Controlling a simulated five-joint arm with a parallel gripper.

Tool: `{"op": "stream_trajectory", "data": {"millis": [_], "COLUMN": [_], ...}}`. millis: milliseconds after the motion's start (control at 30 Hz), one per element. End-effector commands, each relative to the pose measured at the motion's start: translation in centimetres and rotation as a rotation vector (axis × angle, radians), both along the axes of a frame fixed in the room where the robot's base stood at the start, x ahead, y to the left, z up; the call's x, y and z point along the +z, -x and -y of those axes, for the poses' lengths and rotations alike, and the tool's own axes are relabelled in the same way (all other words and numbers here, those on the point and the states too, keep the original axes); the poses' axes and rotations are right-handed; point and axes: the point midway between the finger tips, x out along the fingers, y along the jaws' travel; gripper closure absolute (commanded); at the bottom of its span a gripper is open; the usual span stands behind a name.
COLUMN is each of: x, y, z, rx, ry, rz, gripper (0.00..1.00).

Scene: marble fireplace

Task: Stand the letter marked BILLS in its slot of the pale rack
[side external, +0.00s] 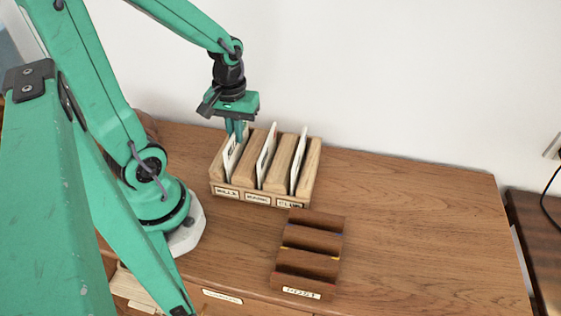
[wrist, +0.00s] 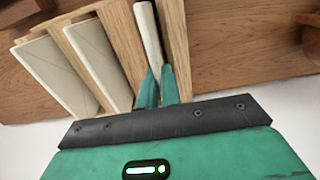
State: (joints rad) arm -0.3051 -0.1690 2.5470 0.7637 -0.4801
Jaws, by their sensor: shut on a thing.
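The pale wooden rack (side external: 265,199) stands on the desk with several wood dividers and three front labels, the leftmost reading like BILLS. A white letter (side external: 233,158) stands in the left slot, above that label, leaning slightly. My gripper (side external: 236,133) is over this slot, shut on the letter's top edge. The wrist view shows the two fingers (wrist: 158,88) at the end of the same letter (wrist: 149,32), between two dividers. Any writing on the letter is too small to read. Its lower edge is hidden by the rack.
Two other white letters stand in the middle slot (side external: 266,152) and right slot (side external: 298,160). A dark brown rack (side external: 312,263), labelled like POST, stands in front with no letters in it. The desk (side external: 420,220) is clear to the right. A white wall is close behind.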

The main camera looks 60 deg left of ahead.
Motion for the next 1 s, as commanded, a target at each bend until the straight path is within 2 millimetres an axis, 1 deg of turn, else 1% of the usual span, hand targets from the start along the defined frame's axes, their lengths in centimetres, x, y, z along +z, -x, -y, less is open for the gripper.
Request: {"op": "stream_trajectory", "data": {"millis": [400, 733, 800, 867, 900, 1000], "x": [-0.85, -0.93, -0.93, -0.93, -0.93, -0.92], "y": [0.04, 0.02, 0.02, 0.02, 0.02, 0.01], "z": [0.01, 0.01, 0.01, 0.01, 0.01, 0.0], "rx": [0.0, 0.0, 0.0, 0.0, 0.0, 0.0], "ry": [0.0, 0.0, 0.0, 0.0, 0.0, 0.0], "rz": [-0.001, 0.0, 0.0, 0.0, 0.0, 0.0], "gripper": [1.0, 1.0, 0.85, 0.73, 0.69, 0.69]}}
